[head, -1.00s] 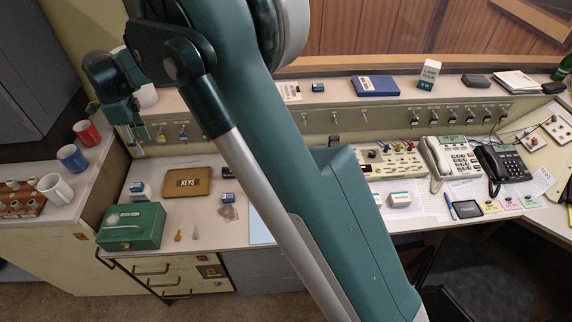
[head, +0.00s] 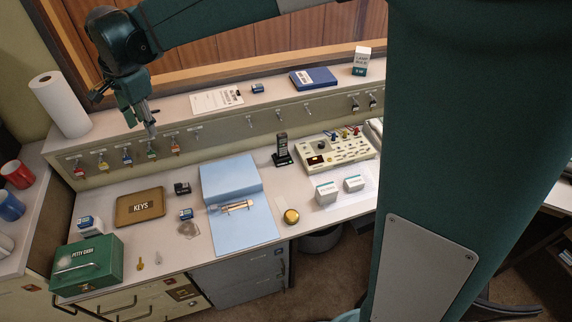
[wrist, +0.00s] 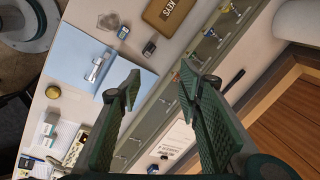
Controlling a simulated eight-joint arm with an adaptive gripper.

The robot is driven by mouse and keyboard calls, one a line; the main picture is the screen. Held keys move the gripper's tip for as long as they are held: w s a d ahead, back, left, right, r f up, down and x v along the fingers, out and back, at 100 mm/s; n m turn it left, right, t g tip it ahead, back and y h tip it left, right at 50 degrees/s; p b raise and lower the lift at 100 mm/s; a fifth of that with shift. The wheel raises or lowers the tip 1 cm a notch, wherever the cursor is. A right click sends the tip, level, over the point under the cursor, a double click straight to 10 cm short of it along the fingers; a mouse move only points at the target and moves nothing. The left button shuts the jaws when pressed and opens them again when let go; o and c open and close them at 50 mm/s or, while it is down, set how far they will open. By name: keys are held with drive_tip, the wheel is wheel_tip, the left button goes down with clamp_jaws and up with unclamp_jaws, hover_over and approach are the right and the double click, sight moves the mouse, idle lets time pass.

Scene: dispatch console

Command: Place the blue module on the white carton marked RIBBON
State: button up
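A small blue module (head: 257,88) lies on the back ledge beside a clipboard; it shows dimly at the bottom of the wrist view (wrist: 153,168). Another small blue box (head: 186,213) lies on the desk left of the blue binder, and a blue-and-white one (head: 86,222) sits behind the green cash box. Two white cartons, a larger one (head: 326,192) and a smaller one (head: 354,183), stand on the desk right of the binder; their print is too small to read. My gripper (head: 150,130) is near the key-hook panel, apart from them. In the wrist view its fingers (wrist: 160,77) are apart and empty.
An open blue binder (head: 242,232) lies mid-desk, with a black handset (head: 282,150) and a control panel (head: 335,148) behind the cartons. A round yellow-topped item (head: 291,216) sits left of them. A white paper roll (head: 62,105) stands at the ledge's left end.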

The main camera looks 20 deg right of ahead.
drive_tip(key=s+d+r+n+t, duration=0.15)
drive_tip(key=s+d, duration=0.25)
drive_tip(key=d, duration=0.4)
drive_tip(key=s+d+r+n, duration=0.2)
drive_tip(key=s+d, duration=0.2)
drive_tip(key=d, duration=0.3)
drive_tip(key=s+d+r+n+t, duration=0.15)
drive_tip(key=s+d, duration=0.25)
drive_tip(key=d, duration=0.4)
drive_tip(key=s+d+f+n+t, duration=0.1)
drive_tip(key=s+d+f+n, duration=0.2)
drive_tip(key=s+d, duration=0.5)
drive_tip(key=s+d+f+n+h, duration=0.1)
drive_tip(key=s+d+f+n, duration=0.2)
drive_tip(key=s+d, duration=0.4)
drive_tip(key=shift+s+d+f+t, duration=0.4)
drive_tip(key=shift+s+f, duration=0.25)
drive_tip(key=shift+s, duration=0.55)
